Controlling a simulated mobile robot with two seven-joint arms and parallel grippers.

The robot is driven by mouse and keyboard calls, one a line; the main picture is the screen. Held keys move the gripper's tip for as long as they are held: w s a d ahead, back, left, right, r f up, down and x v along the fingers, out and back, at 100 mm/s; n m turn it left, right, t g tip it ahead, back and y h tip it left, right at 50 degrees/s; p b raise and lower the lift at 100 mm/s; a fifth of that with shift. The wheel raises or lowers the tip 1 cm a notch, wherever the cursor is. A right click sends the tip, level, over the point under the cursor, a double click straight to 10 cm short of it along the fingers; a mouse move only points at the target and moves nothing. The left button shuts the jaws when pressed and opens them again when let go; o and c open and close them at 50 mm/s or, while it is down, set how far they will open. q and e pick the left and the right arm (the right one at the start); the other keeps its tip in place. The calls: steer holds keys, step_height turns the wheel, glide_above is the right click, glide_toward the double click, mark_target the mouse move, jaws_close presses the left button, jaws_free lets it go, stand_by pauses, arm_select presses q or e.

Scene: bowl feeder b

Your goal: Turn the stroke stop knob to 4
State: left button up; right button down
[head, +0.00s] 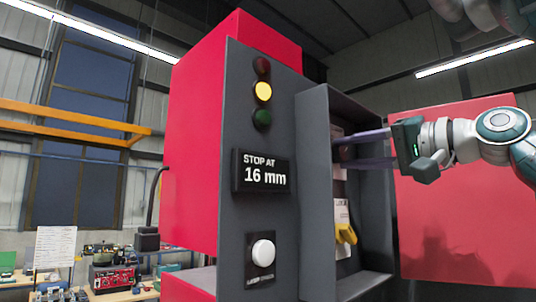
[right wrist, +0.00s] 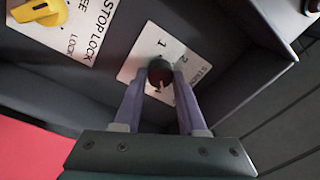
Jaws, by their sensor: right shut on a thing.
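The stroke stop knob (right wrist: 158,70) is a small dark round knob on a white plate (right wrist: 135,68) in the right wrist view. The numbers 1 and 2 show on the plate; other numbers are hidden or out of view. My right gripper (right wrist: 160,82) is shut on the knob, one purple finger on each side. In the head view my right gripper (head: 336,153) reaches from the right into the grey recess (head: 375,235), and its fingers hide the knob. The display (head: 264,172) reads "STOP AT 16 mm". My left gripper is not in view.
A yellow stop lock handle (head: 346,234) sits below the knob in the same recess, also seen in the right wrist view (right wrist: 40,14). The recess walls stand close around my gripper. The lit yellow lamp (head: 263,91) and a white button (head: 263,252) are on the front panel.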

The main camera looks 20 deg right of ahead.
steer(key=shift+m+p, duration=0.4)
steer(key=shift+m, duration=1.1)
steer(key=shift+c, duration=2.4)
jaws_free()
